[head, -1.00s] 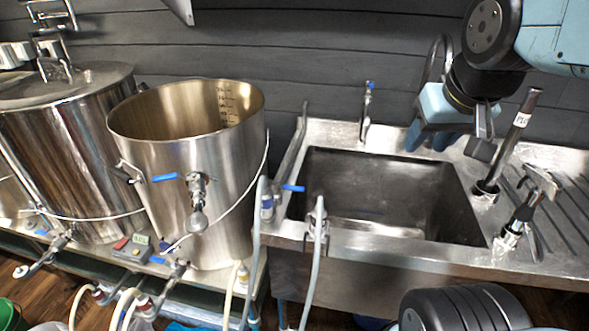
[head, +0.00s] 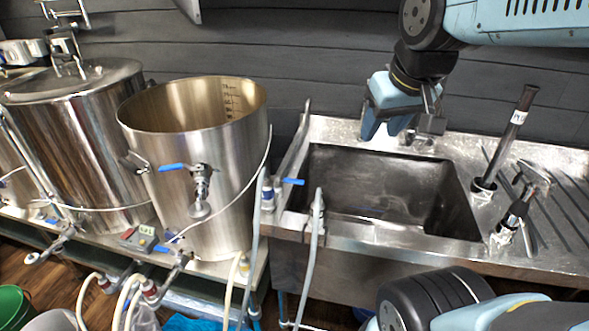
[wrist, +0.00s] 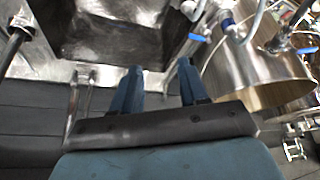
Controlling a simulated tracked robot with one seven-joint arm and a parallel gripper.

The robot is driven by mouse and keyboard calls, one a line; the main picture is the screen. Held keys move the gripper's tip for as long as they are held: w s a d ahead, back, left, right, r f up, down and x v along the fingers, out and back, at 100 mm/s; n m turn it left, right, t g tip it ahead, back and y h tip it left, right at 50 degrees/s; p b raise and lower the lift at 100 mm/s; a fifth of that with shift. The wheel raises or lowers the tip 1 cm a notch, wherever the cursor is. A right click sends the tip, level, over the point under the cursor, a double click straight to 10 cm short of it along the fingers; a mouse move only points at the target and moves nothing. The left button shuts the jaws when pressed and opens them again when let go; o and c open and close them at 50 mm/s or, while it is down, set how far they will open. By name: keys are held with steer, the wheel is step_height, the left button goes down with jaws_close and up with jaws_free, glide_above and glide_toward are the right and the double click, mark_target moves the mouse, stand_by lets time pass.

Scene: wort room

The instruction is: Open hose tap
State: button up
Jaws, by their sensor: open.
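The hose tap with its blue lever (head: 292,181) stands at the left rim of the sink. A grey hose runs down from its body. In the wrist view a blue lever (wrist: 198,37), likely the same tap, shows above and right of my fingers. My gripper (head: 385,128) is open and empty over the back of the sink, right of and beyond the hose tap, and apart from it. Its two blue fingers (wrist: 160,70) point toward the sink in the wrist view, with a clear gap between them.
The steel sink (head: 345,236) has a rod (head: 508,130) and a black-handled fitting (head: 515,210) on its right. A tall open pot (head: 195,225) with its own blue-levered valve (head: 173,167) stands left of the hose tap. A second grey hose (head: 315,240) rises at the sink's front.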

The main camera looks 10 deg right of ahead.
steer(key=w+a+f+n+g, duration=0.1)
steer(key=w+a+f+n, duration=0.15)
steer(key=w, duration=0.35)
steer(key=w+a+f+n+g, duration=0.1)
steer(key=w+a+n+g, duration=0.1)
steer(key=w+a+n, duration=0.3)
steer(key=n+g, duration=0.2)
steer(key=n, duration=0.3)
glide_above(297, 181)
step_height(297, 181, down, 8)
step_height(297, 181, down, 13)
steer(key=shift+f, duration=0.1)
jaws_close()
steer(key=shift+d, duration=0.15)
